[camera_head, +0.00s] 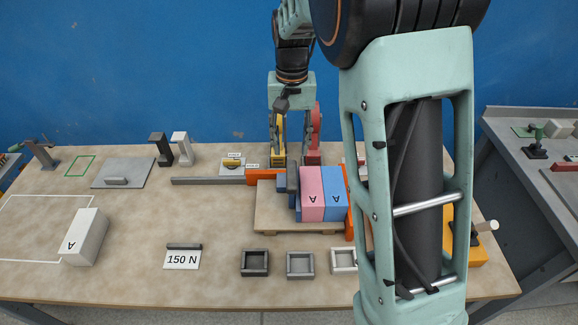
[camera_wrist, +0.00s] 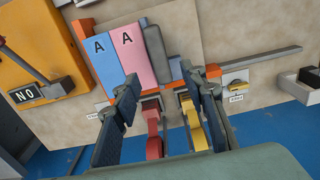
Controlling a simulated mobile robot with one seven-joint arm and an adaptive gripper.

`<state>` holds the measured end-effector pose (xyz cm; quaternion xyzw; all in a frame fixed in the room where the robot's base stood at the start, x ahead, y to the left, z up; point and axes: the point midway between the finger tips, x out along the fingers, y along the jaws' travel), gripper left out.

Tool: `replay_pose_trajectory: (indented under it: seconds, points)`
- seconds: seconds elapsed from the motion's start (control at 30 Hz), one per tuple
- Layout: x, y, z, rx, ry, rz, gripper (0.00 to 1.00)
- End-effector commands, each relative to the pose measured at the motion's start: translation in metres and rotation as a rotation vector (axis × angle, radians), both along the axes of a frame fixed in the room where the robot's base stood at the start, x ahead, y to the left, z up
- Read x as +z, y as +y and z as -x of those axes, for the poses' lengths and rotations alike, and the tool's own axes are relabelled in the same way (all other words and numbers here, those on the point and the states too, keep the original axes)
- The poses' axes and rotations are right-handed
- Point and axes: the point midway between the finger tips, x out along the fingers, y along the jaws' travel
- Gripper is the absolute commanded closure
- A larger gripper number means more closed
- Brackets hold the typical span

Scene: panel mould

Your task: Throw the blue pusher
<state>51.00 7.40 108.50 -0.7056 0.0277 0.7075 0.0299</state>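A dark blue-grey block (camera_head: 296,205), which may be the blue pusher, stands against the left side of a pink block (camera_head: 312,192) marked A. In the wrist view a grey slab (camera_wrist: 160,55) stands beside that pink block (camera_wrist: 133,52). A blue block (camera_head: 335,192) marked A is on the pink one's other side. My gripper (camera_wrist: 160,78) is open, its dark fingers spread on either side of a red handle (camera_wrist: 153,130) and a yellow handle (camera_wrist: 194,125). I see nothing held between the fingers. My arm hides part of the head view.
The blocks sit on a wooden board (camera_head: 268,215) with orange rails. A grey bar (camera_head: 210,181) extends left. Small trays (camera_head: 255,263) line the front, near a 150 N card (camera_head: 182,260). A white block (camera_head: 85,237) is at left. An orange box (camera_wrist: 40,55) lies left in the wrist view.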

Motion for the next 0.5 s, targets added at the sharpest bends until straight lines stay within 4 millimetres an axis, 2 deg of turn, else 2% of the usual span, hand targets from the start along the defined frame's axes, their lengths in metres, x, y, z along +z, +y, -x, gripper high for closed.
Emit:
replay_pose_trajectory:
  seconds: [0.3, 0.5]
  points:
    - [-0.059, -0.002, 0.001, 0.001, 0.004, 0.004, 0.61]
    - [-0.087, -0.002, 0.0, 0.002, -0.001, 0.004, 0.61]
